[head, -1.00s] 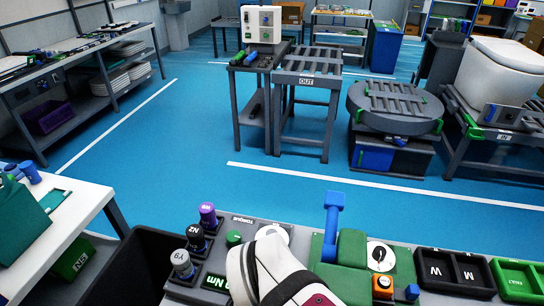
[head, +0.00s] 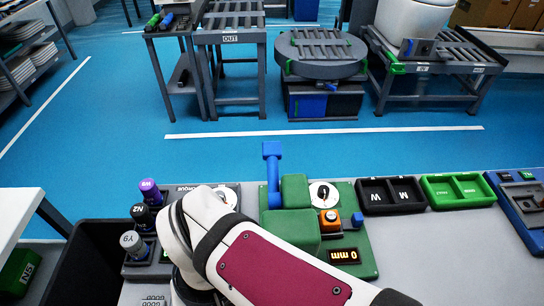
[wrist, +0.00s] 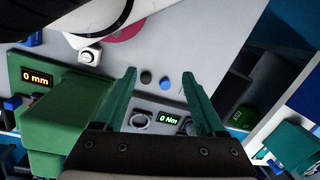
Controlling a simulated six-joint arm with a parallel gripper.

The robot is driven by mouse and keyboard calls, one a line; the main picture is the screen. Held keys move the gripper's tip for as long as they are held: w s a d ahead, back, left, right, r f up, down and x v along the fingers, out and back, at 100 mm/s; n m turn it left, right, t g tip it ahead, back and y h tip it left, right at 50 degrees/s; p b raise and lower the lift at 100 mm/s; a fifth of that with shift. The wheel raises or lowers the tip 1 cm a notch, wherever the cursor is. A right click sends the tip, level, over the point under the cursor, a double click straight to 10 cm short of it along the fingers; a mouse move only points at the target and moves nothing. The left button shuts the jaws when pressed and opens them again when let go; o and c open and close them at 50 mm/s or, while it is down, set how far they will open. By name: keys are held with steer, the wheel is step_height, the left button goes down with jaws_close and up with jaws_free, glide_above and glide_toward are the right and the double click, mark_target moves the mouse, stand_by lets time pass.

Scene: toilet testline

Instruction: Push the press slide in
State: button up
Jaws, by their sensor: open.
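I cannot tell which part is the slide. In the wrist view the press's green body (wrist: 65,115) is at the left. My gripper (wrist: 166,88) is open and empty, beside the press, over the bench area with the 0 Nm display (wrist: 168,117). My arm hides the gripper in the head view.
Purple-, dark- and grey-topped cylinders (head: 150,192) stand left of my arm, beside a black bin (head: 95,262). Black trays (head: 390,194) and green trays (head: 457,189) lie right of the press. The bench front at the right is clear.

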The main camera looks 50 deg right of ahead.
steer(key=shift+c, duration=0.3)
steer(key=shift+t, duration=0.3)
steer(key=w+d, duration=0.1)
steer(key=w, duration=0.1)
steer(key=w+d+r, duration=0.1)
steer(key=w+d, duration=0.1)
steer(key=shift+d, duration=0.3)
steer(key=shift+c, duration=0.7)
steer(key=w+d+h, duration=0.1)
steer(key=d, duration=0.8)
steer(key=w+d+m+h, duration=0.1)
steer(key=d, duration=0.7)
steer(key=w+d+m+h, duration=0.1)
steer(key=d, duration=0.8)
steer(key=shift+w+d+r+t, duration=0.25)
steer(key=shift+w+d+t, duration=0.05)
steer(key=shift+d, duration=0.05)
steer(key=s+d+f, duration=0.1)
steer(key=s+d, duration=0.3)
steer(key=d, duration=0.2)
steer(key=m+g+y, duration=0.1)
glide_toward(359, 216)
step_height(359, 216, down, 10)
steer(key=shift+f, duration=0.15)
